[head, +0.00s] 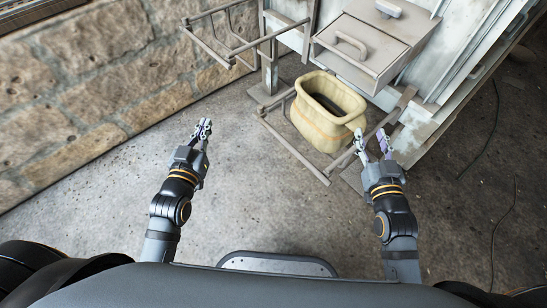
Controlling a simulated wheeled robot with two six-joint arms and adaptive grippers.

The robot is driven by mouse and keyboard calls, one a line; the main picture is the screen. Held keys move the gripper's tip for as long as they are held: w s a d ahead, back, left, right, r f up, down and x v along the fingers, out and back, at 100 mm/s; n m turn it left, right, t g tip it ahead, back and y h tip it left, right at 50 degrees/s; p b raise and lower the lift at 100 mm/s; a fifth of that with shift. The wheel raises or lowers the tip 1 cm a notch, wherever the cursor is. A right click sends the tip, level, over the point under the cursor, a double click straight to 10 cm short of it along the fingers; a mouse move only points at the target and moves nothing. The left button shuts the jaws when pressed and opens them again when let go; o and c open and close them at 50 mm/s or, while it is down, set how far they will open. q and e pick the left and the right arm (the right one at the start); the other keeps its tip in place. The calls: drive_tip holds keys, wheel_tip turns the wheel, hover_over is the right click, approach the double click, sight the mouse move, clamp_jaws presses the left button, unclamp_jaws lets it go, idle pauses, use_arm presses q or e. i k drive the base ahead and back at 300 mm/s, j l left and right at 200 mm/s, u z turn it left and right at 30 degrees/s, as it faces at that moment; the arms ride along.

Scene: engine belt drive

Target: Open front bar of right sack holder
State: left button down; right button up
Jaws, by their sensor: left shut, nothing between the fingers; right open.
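A pale yellow sack (311,127) with an open top stands inside a metal sack holder at the foot of the machine. The holder's front bar (294,150) runs low along the sack's near left side, close to the floor. My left gripper (205,124) is shut and empty above the bare floor, left of the sack and apart from the bar.
Another metal bar frame (222,50) juts out at upper left, near a stone wall (85,90). A grey metal box with a handle (351,44) sits above the sack. Dark cables (497,215) lie on the right floor. The concrete floor (270,215) ahead is clear.

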sight(259, 117)
drive_tip(key=k+j, duration=0.1)
drive_tip(key=j, duration=0.25)
drive_tip(key=k+j, duration=0.15)
drive_tip(key=j, duration=0.25)
drive_tip(key=k+j+u, duration=0.1)
drive_tip(key=j, duration=0.25)
drive_tip(key=k+j, duration=0.1)
drive_tip(key=j, duration=0.25)
